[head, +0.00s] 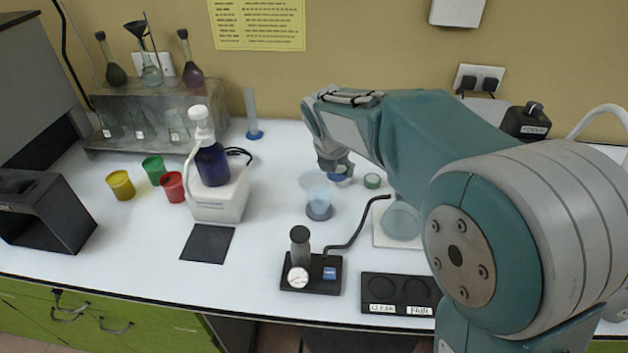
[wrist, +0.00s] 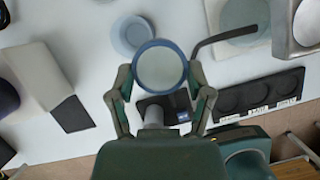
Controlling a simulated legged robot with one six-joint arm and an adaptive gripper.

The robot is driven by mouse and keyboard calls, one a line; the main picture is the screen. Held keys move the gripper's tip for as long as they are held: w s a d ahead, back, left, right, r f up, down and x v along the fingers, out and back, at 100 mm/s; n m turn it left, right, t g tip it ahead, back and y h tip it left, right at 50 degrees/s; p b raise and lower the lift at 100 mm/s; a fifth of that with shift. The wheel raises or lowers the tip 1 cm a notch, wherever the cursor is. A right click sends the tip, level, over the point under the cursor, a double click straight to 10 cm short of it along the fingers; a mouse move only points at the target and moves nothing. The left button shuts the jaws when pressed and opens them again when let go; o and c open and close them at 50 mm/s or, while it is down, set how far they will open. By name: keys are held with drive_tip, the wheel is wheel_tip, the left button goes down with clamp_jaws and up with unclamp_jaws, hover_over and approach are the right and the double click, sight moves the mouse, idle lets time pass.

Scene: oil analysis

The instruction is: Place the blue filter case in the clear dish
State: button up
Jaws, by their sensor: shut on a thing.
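My gripper (head: 335,166) is shut on the blue filter case (wrist: 160,70), a round case with a blue rim and pale face. The case is held above the bench. My arm partly covers the plate.
A black pump stand (head: 311,273) with a bent tube and a black labelled tray (head: 397,293) are near the front edge.

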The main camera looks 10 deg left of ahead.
drive_tip(key=shift+w+a+f+n, duration=0.2)
drive_tip(key=shift+w+a+f, duration=0.2)
drive_tip(key=shift+a+f, duration=0.15)
drive_tip(key=shift+w+a+f+n, duration=0.2)
drive_tip(key=shift+w+a+f, duration=0.25)
drive_tip(key=shift+f, duration=0.2)
approach(314, 179)
drive_tip(key=shift+w+d+f, duration=0.3)
drive_tip(key=shift+d+f, duration=0.05)
drive_tip(key=shift+f, duration=0.15)
drive_tip(key=shift+w+d+f, duration=0.3)
drive_tip(key=shift+w+f, duration=0.05)
drive_tip(key=shift+f, duration=0.15)
drive_tip(key=shift+w+a+f, duration=0.2)
drive_tip(key=shift+w+f, duration=0.4)
drive_tip(key=shift+f, duration=1.6)
drive_tip(key=o, duration=0.9)
drive_tip(key=shift+f, duration=0.1)
